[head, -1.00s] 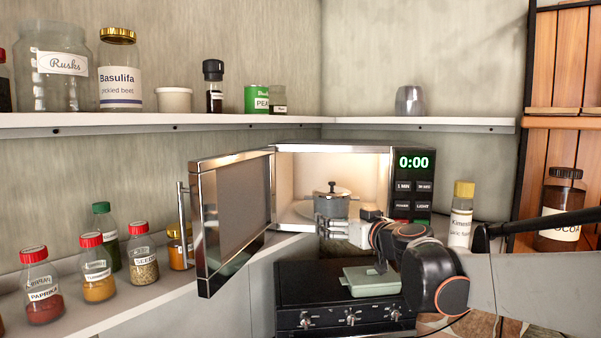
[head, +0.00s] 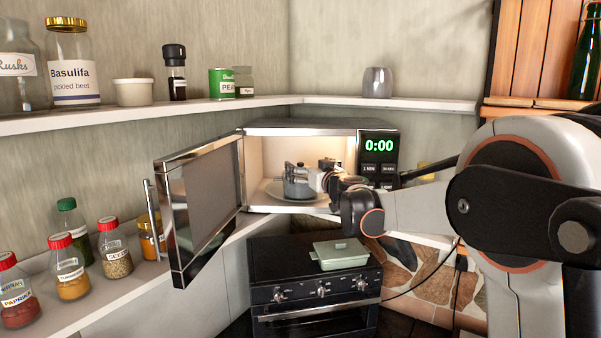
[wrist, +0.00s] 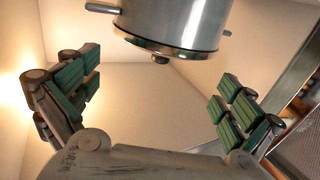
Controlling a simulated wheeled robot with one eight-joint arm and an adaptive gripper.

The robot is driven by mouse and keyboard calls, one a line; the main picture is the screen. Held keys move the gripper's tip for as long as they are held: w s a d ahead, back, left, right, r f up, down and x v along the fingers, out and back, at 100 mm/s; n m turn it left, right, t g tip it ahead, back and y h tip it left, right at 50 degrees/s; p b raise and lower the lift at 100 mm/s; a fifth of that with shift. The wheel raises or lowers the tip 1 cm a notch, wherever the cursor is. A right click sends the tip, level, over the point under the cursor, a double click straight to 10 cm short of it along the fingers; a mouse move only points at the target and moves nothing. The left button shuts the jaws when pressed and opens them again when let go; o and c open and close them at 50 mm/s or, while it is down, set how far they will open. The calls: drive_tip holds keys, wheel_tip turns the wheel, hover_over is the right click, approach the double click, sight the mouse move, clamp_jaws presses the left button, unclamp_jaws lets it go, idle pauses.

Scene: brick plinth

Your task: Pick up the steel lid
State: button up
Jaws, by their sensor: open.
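The steel lid (wrist: 168,44) sits on a steel pot (wrist: 175,15) with side handles; the wrist view shows them upside down, with the lid's small dark knob pointing down. In the head view the pot (head: 298,188) stands on a plate (head: 270,190) inside the open microwave, with the lid (head: 294,168) on top. My gripper (head: 318,178) reaches into the microwave at the pot's right and partly hides it. In the wrist view my gripper (wrist: 158,80) is open, its green-padded fingers spread wide on either side of the knob, touching nothing.
The microwave (head: 305,128) has its door (head: 200,200) swung open to the left. Below it is a black oven (head: 315,290) with a pale green dish (head: 340,252) on top. Spice jars (head: 115,250) line the left counter. A shelf (head: 200,107) runs above.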

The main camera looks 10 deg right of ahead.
sight(302, 164)
drive_tip(key=shift+w+a+f+p, duration=0.1)
drive_tip(key=shift+w+a+p, duration=0.15)
drive_tip(key=shift+w, duration=0.7)
drive_tip(key=shift+w+a+r+p, duration=0.1)
drive_tip(key=shift+w+p, duration=0.15)
drive_tip(key=shift+w, duration=0.65)
drive_tip(key=shift+w+a+f+p, duration=0.1)
drive_tip(key=shift+w+a+p, duration=0.15)
drive_tip(key=shift+w, duration=0.7)
drive_tip(key=shift+s+d, duration=0.1)
drive_tip(key=shift+s, duration=0.1)
drive_tip(key=c, duration=1.4)
clamp_jaws()
